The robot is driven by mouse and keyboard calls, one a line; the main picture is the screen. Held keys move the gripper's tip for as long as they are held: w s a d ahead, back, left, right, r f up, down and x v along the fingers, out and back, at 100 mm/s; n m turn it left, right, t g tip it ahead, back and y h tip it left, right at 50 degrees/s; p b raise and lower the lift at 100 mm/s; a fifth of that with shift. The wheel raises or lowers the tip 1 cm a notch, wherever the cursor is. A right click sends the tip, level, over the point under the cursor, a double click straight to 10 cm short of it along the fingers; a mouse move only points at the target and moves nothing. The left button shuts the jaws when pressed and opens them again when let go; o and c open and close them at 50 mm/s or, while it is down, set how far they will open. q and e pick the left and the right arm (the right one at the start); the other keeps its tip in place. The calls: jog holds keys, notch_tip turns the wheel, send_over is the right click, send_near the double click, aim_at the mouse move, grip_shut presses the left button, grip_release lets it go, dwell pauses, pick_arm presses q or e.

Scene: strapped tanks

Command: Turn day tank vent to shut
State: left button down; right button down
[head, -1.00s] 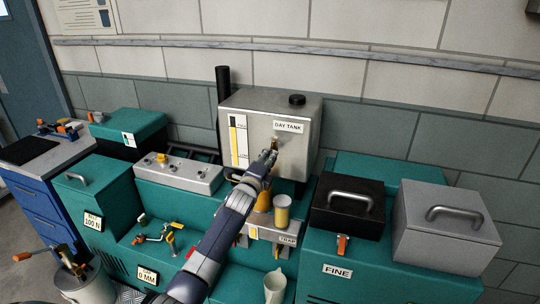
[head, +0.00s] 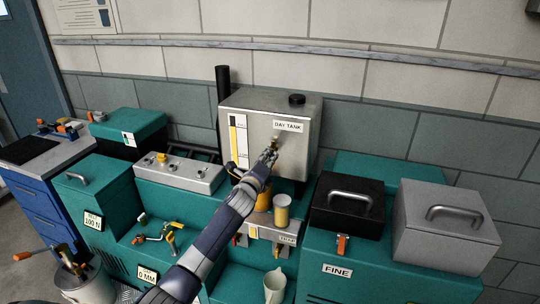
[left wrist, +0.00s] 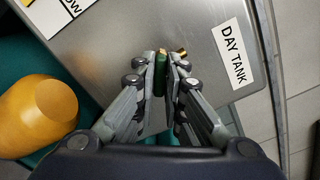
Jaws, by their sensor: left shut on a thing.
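The day tank (head: 258,115) is a grey metal box with a DAY TANK label and a level gauge on its front. The tank front also fills much of the left wrist view (left wrist: 120,35). My left gripper (head: 273,148) is at the tank's front, just below the label. In the left wrist view my left gripper (left wrist: 165,85) is shut on the day tank vent's green handle (left wrist: 160,72). A brass bit (left wrist: 182,51) shows beside the fingertips. The fingers hide most of the vent, so its angle is unclear. My right gripper is out of view.
An amber rounded vessel (left wrist: 38,112) sits below the tank, close to my left arm. A yellow cylinder (head: 282,212) stands on a metal shelf beside it. A black case (head: 348,205) and a grey case (head: 447,240) stand to the right.

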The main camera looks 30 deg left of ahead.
pick_arm(q)
jog(key=shift+f+m, duration=0.1)
jog(key=shift+m, duration=1.2)
jog(key=shift+m, duration=1.4)
jog(key=shift+m+p, duration=0.45)
jog(key=shift+m, duration=0.95)
jog(key=m+p, duration=0.1)
jog(key=m, duration=0.1)
jog(key=shift+m, duration=0.3)
jog(key=c, duration=1.6)
grip_release()
